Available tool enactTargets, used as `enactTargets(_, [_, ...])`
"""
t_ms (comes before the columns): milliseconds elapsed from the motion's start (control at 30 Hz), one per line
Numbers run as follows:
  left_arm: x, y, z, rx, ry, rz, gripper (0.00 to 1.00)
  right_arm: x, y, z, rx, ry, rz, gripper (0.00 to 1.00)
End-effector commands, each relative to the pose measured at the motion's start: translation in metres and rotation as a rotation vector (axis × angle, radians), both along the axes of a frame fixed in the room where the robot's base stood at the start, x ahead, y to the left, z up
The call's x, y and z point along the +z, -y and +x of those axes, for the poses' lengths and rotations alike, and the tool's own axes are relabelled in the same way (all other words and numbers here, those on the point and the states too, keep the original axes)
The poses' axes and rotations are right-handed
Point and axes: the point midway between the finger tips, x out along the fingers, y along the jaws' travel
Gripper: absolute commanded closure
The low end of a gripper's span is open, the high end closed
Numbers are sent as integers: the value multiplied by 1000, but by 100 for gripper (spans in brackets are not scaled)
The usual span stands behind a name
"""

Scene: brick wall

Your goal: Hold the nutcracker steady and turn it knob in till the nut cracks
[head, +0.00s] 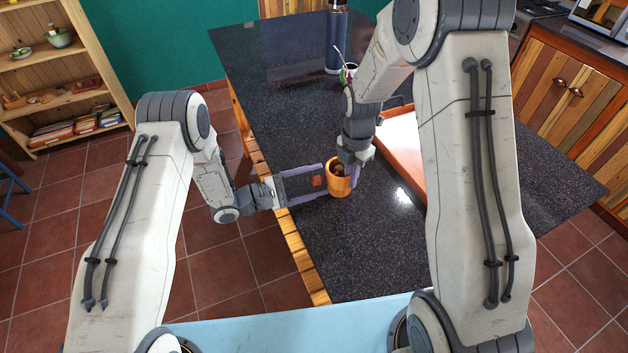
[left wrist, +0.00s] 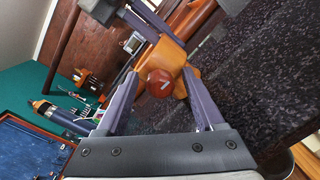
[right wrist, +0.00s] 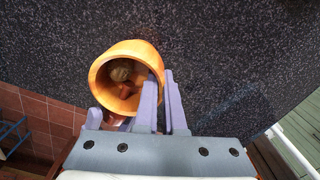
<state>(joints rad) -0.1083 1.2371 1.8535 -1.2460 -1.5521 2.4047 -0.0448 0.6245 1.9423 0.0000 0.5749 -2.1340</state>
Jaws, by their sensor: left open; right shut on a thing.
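The nutcracker (head: 339,188) is an orange wooden cup standing on the dark speckled counter near its left edge. Its red-brown knob (head: 318,181) sticks out of the side toward my left gripper. A brown nut (right wrist: 121,72) lies inside the cup, with a reddish screw end (right wrist: 127,91) beside it. My left gripper (head: 325,181) is open, with one finger on each side of the knob; the left wrist view shows the knob (left wrist: 159,83) between the fingers with gaps. My right gripper (right wrist: 160,77) is shut on the cup's wall, one finger inside the rim.
The counter (head: 350,260) is clear in front of the cup. An orange-edged tray (head: 404,150) lies to the right, behind my right arm. A dark blue bottle (head: 337,40) and a small cup (head: 348,72) with sticks stand at the back.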

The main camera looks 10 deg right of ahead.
Motion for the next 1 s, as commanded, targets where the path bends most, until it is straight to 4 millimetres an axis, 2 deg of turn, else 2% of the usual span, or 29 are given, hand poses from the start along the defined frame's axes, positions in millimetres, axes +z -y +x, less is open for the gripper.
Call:
enactTargets(67, [0,0,0,0,0,0,30,0,0,0,0,1,1,100])
enactTargets(100, [0,0,0,0,0,0,34,0,0,0,0,1,1,100])
enactTargets(267, [0,0,0,0,0,0,95,0,0,0,0,1,1,100])
enactTargets(300, [0,0,0,0,0,0,100,0,0,0,0,1,0,100])
enactTargets(667, [0,0,0,-1,48,10,100,0,0,0,0,1,0,100])
enactTargets(1000, [-1,0,-1,-1,283,59,100,0,0,0,0,1,0,100])
